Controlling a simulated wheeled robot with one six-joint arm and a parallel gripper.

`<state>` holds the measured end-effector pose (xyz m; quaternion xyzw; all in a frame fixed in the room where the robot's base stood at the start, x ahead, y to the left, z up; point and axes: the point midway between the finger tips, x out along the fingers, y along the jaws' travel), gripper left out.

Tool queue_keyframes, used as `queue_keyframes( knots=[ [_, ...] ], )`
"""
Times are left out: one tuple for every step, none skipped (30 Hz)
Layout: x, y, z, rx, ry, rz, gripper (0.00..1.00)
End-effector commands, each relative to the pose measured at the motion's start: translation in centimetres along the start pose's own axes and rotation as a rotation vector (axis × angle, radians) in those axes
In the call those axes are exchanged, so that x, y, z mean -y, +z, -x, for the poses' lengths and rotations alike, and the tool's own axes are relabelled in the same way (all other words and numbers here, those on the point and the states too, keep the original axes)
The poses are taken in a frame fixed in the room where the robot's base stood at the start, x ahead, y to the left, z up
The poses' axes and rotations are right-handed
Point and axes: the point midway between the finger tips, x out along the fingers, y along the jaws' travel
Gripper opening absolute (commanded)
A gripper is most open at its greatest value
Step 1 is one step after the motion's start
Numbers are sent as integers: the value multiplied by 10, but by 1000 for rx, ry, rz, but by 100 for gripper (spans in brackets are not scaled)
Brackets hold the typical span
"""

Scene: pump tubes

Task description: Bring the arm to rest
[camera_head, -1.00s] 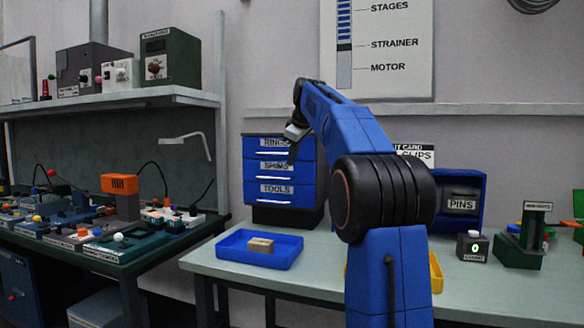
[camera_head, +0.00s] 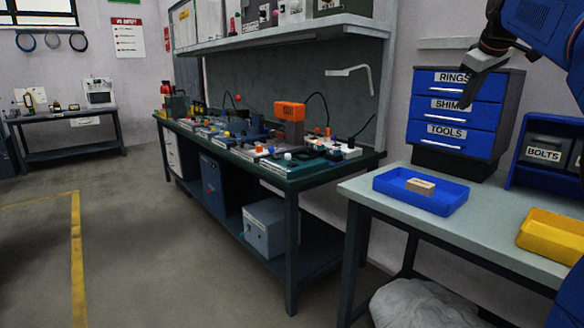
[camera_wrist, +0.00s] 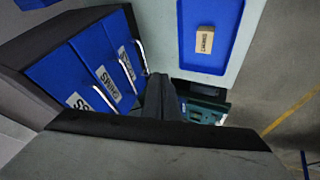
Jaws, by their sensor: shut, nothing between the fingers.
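My blue arm (camera_head: 545,32) comes in at the upper right of the head view. My gripper (camera_head: 466,98) points downward in front of the drawer unit, and its fingers are closed with nothing between them. The wrist view shows the dark closed fingers (camera_wrist: 160,98) beside the drawer fronts. I cannot tell from these views whether the fingers touch the drawers.
The blue drawer unit (camera_head: 455,111) stands on the pale bench (camera_head: 375,190). A blue tray (camera_head: 452,205) holds a small tan block (camera_head: 420,186). A yellow bin (camera_head: 553,236) is at right. A dark green workbench (camera_head: 320,175) stands left; floor (camera_head: 140,230) at left is clear.

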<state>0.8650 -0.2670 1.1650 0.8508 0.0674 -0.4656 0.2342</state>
Motion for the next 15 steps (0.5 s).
queue_keyframes(
  knots=[
    [21, 8, 2, 4, -10, -16, 0],
    [32, 13, 2, 5, -14, -29, 0],
    [48, 20, 1, 9, -21, -46, 0],
    [59, 26, 1, 12, -27, -60, 0],
    [70, 32, 0, 14, -31, -71, 0],
    [86, 40, -1, 17, -38, -88, 0],
    [97, 47, -2, 21, -43, -102, 0],
    [108, 54, -2, 24, -48, -114, 0],
    [123, 63, -4, 27, -53, -129, 0],
    [134, 71, -5, 31, -58, -143, 0],
    [146, 78, -6, 34, -62, -155, 0],
    [161, 89, -8, 38, -67, -170, 0],
    [172, 97, -10, 42, -71, -182, 0],
    [183, 106, -12, 46, -75, -194, 0],
    [198, 118, -15, 50, -81, -209, 0]
  ],
)
